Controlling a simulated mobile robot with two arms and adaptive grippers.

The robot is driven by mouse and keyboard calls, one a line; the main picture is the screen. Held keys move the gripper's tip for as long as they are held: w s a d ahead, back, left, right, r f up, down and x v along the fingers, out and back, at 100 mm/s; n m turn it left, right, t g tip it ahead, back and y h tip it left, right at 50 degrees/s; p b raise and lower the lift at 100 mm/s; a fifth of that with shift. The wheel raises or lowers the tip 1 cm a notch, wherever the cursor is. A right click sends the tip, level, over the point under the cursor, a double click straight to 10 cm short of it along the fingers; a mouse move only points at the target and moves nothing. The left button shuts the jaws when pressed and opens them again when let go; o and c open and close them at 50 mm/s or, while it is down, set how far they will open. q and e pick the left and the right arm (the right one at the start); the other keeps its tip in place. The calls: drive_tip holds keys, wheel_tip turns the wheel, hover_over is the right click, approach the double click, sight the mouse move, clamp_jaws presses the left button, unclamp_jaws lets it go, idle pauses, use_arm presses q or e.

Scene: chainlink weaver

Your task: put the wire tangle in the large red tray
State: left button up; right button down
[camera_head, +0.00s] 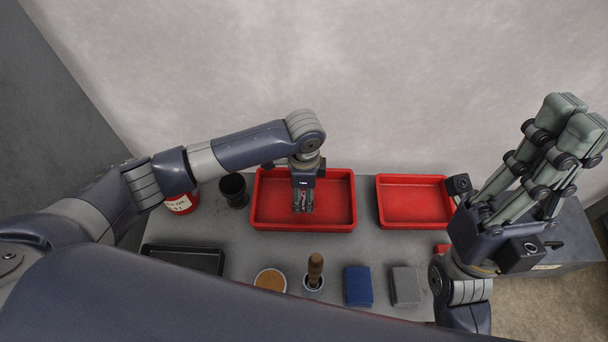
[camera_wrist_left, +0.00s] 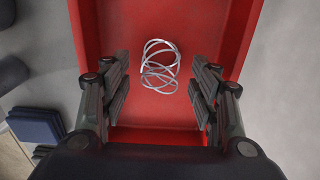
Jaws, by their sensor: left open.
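The large red tray (camera_head: 335,205) stands on the grey table, left of a smaller red tray. My left gripper (camera_head: 303,209) points down into it, its fingers over the tray. In the left wrist view my left gripper (camera_wrist_left: 160,88) is open, with a clear gap between its fingers. The wire tangle (camera_wrist_left: 160,67), several thin silvery loops, shows between and beyond the fingertips, inside the outline of the red tray (camera_wrist_left: 215,30). The fingers are apart from it. In the head view the gripper mostly hides the tangle. My right gripper (camera_head: 578,118) is raised at the right, fingers upward.
The smaller red tray (camera_head: 412,203) looks empty. A red-and-white can (camera_head: 181,203) and black cup (camera_head: 234,190) stand at left. In front are a black tray (camera_head: 184,259), a round orange-topped dish (camera_head: 270,280), a wooden-handled tool (camera_head: 315,270), and blue (camera_head: 358,286) and grey (camera_head: 406,286) folded pieces.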

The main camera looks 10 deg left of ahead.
use_arm(q)
wheel_tip(320, 180, up, 5)
drive_tip(key=shift+r+p, duration=0.1)
drive_tip(key=shift+p, duration=0.85)
drive_tip(key=s+d+r+n+t+h+p, duration=0.1)
drive_tip(key=d+r+h, duration=0.2)
drive_tip(key=d, duration=0.3)
drive_tip(key=d+r+t+h+p, duration=0.1)
drive_tip(key=d+r+t+h, duration=0.15)
drive_tip(key=d, duration=0.35)
wheel_tip(320, 180, up, 25)
drive_tip(key=n+t, duration=1.2)
drive_tip(key=t, duration=0.5)
hover_over(304, 196)
drive_tip(key=s+a, duration=0.2)
drive_tip(key=a, duration=0.1)
drive_tip(key=shift+s+a+g+y, duration=0.1)
drive_tip(key=shift+a+g+y, duration=0.1)
drive_tip(key=shift+g+y, duration=0.05)
use_arm(e)
drive_tip(key=w+a+f+g+h, duration=0.2)
drive_tip(key=w+f+g+h, duration=0.1)
drive_tip(key=w+f+g, duration=0.9)
drive_tip(key=w+f, duration=0.1)
drive_tip(key=w, duration=0.2)
drive_tip(key=shift+f+h, duration=0.2)
drive_tip(key=shift+h, duration=0.1)
